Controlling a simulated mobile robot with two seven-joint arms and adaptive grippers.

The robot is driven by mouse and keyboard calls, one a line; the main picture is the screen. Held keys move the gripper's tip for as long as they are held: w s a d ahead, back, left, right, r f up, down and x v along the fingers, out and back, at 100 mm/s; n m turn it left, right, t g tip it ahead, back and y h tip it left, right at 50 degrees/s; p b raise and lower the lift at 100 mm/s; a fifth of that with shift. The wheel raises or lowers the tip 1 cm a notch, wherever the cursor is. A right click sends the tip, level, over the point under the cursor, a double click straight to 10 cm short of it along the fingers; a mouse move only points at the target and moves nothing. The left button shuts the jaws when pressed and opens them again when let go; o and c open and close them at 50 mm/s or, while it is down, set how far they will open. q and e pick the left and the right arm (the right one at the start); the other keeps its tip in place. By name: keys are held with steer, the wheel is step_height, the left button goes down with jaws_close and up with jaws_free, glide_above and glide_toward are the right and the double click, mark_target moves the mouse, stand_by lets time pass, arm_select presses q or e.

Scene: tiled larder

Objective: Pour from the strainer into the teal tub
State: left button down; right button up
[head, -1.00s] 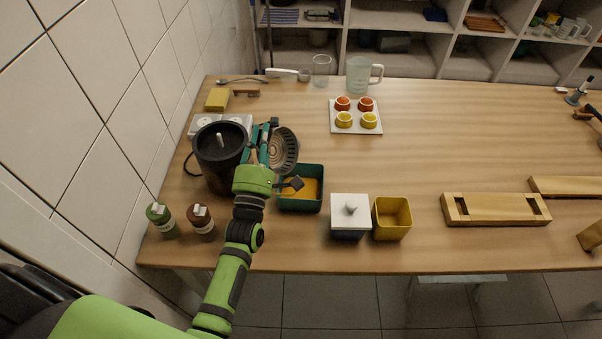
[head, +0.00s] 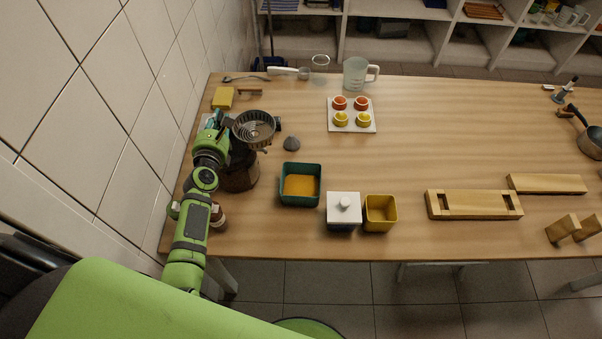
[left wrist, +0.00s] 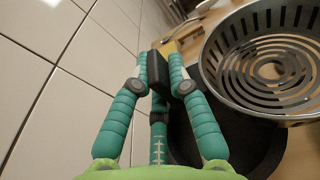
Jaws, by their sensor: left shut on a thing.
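My left gripper (head: 217,124) is shut on the strainer's dark handle, which also shows between the teal fingers in the left wrist view (left wrist: 158,72). The strainer (head: 254,131) is a round metal basket with slots, held up above the back of the dark pot. In the left wrist view its basket (left wrist: 262,62) looks empty, with the table showing through the slots. The teal tub (head: 285,203) stands on the table, right of and nearer than the strainer, with a flat orange layer inside. My right gripper is not in view.
The dark pot (head: 240,176) stands below the strainer, partly hidden by my arm. The table's middle is clear.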

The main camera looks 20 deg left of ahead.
arm_select(q)
steer(key=shift+a+f, duration=0.1)
steer(key=shift+a, duration=0.1)
steer(key=w+a+r+p, duration=0.1)
steer(key=a+r+p, duration=0.1)
steer(key=a+r, duration=0.3)
stand_by(0.7)
steer(key=shift+d, duration=0.1)
stand_by(0.9)
